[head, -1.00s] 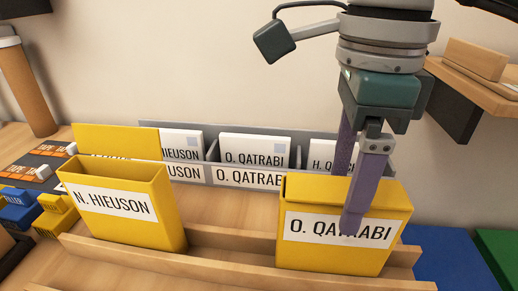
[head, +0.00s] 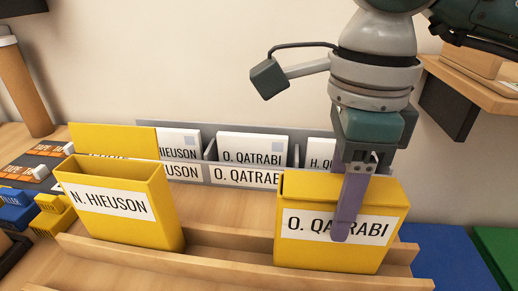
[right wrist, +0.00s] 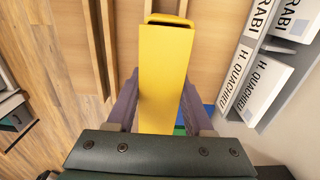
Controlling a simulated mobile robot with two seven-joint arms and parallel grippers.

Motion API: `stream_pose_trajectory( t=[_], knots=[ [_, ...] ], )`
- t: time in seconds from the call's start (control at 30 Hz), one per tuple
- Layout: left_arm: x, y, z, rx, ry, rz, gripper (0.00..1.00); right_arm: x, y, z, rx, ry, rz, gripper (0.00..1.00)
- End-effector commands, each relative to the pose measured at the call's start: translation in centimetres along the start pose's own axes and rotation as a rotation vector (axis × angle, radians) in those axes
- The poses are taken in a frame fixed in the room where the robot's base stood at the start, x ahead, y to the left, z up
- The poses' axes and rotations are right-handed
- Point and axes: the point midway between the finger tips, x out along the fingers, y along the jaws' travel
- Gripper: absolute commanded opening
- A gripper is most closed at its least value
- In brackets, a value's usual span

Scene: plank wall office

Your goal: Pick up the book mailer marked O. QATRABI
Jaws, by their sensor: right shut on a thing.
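The yellow book mailer marked O. QATRABI (head: 310,258) stands upright in a wooden rack at the right of the head view. My right gripper (head: 352,195) comes down from above and is shut on it. One purple finger lies across the label on the front face; the other is mostly hidden behind the mailer. In the right wrist view the yellow mailer (right wrist: 165,80) sits between both fingers (right wrist: 160,100). Its base appears still in the rack. My left gripper is not in view.
A yellow mailer marked N. HIEUSON (head: 115,220) stands in the same wooden rack (head: 225,250) to the left. A grey sorter (head: 290,143) behind holds white books, one marked O. QATRABI (head: 250,150). A wooden shelf (head: 480,75) juts out at the upper right.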

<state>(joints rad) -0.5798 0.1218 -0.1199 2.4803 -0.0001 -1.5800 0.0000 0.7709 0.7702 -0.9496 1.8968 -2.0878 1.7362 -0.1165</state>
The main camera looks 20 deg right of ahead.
Motion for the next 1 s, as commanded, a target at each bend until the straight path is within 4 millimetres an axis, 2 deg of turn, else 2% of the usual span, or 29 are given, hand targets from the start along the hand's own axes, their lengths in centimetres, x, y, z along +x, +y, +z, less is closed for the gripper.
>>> stream_pose_trajectory(
  t=[0.03,0.2,0.77,1.0],
  knots=[
    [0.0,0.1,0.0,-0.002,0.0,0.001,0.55,0.0,0.0,0.0,0.0,0.0,0.0,0.18],
    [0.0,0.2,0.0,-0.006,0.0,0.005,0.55,0.0,0.0,0.0,0.0,0.0,0.0,0.0],
    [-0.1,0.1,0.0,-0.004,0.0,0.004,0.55,-0.2,-0.1,0.0,0.0,-0.001,-0.001,0.0],
    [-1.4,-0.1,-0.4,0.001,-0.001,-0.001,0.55,-2.3,-0.7,-0.3,0.005,-0.001,-0.004,0.0]
  ],
)
